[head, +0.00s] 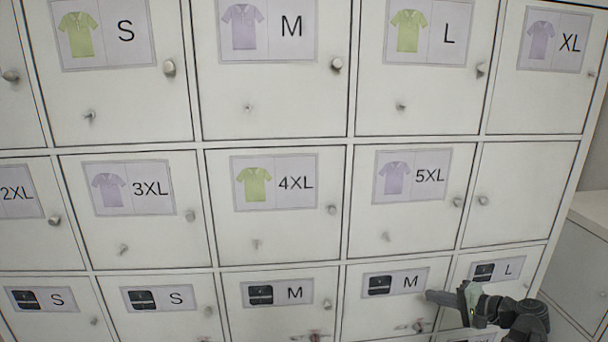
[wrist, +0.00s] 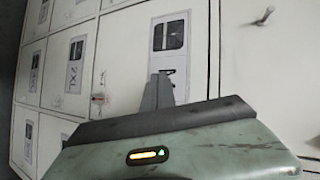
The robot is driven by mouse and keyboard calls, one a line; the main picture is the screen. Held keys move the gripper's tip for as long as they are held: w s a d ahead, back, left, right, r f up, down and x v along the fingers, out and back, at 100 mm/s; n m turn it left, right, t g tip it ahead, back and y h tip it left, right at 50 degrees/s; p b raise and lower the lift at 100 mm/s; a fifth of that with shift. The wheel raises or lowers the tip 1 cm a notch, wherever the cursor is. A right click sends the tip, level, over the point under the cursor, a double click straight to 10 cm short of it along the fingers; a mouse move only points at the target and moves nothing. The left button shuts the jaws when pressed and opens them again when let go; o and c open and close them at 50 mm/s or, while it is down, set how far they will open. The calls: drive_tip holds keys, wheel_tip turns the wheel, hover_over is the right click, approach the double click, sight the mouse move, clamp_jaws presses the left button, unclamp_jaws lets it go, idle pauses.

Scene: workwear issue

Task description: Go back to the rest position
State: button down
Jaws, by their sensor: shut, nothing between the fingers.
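My gripper (head: 432,297) is at the lower right of the head view, in front of the bottom row of lockers. It is beside the lower right part of the door labelled M (head: 395,283) with a dark garment picture, and the L door (head: 497,271) is to its right. In the wrist view my gripper (wrist: 161,82) shows its grey fingers together in the middle, with nothing between them.
A wall of white lockers fills the head view, with shirt labels such as 4XL (head: 275,182) and 5XL (head: 412,174). Small round knobs, such as one on the M door (head: 336,64), stick out. A pale cabinet (head: 585,260) stands at the right edge. The doors in view look shut.

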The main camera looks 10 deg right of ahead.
drive_tip(key=a+f+n+g+h, duration=0.3)
drive_tip(key=a+f+n+g, duration=0.3)
drive_tip(key=a, duration=1.1)
drive_tip(key=w+a+f+n+g+h, duration=0.1)
drive_tip(key=a+f+n+g+h, duration=0.2)
drive_tip(key=a, duration=1.5)
wheel_tip(320, 180, down, 6)
drive_tip(key=n+g, duration=0.3)
drive_tip(key=shift+w, duration=0.2)
drive_tip(key=shift+d, duration=0.1)
